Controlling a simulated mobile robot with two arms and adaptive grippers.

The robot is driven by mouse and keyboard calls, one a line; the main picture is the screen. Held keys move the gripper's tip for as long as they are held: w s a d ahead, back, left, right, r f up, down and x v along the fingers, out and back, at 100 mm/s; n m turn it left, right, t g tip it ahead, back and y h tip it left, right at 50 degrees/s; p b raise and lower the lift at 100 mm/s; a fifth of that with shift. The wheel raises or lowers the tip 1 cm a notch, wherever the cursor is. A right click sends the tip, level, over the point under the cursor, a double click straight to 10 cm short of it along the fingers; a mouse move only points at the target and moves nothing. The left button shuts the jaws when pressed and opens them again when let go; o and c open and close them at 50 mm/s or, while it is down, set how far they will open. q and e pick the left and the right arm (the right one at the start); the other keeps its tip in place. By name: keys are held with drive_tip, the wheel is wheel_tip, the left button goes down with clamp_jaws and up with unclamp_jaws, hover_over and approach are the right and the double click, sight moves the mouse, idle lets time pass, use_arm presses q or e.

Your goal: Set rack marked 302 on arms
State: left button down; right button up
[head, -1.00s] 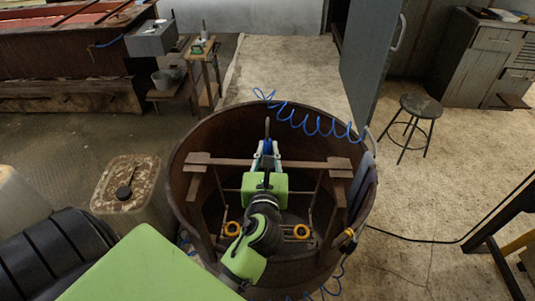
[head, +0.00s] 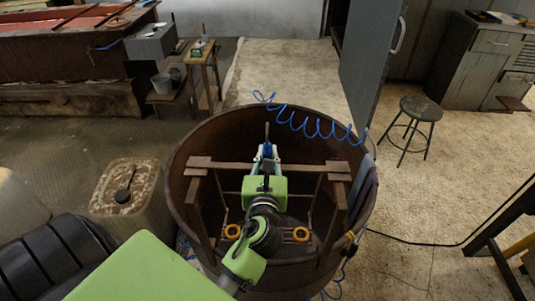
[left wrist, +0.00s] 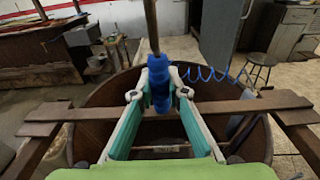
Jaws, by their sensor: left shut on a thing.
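A brown metal rack has a flat crossbar (head: 225,165) lying across the top of a round drum, with thin rods hanging below it. Two orange rings (head: 232,231) show low in the drum. No number is legible. Brown arms (head: 337,205) slope under the bar's ends at left and right; whether the bar rests on them I cannot tell. My left gripper (head: 267,152) is over the middle of the bar. In the left wrist view its fingers are shut on a blue grip (left wrist: 159,82) around an upright grey rod. My right gripper is not in view.
The rusty drum (head: 190,150) surrounds the rack, with a coiled blue hose (head: 318,128) at its far rim. A canister (head: 122,200) stands at left, a stool (head: 421,108) at right. The floor behind the drum is clear.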

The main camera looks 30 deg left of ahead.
use_arm(q)
drive_tip(key=shift+f, duration=0.1)
idle(0.5)
drive_tip(key=c, duration=1.9)
unclamp_jaws()
drive_tip(key=shift+f, duration=0.2)
drive_tip(key=v, duration=0.7)
drive_tip(key=shift+s, duration=0.25)
drive_tip(key=shift+r, duration=0.1)
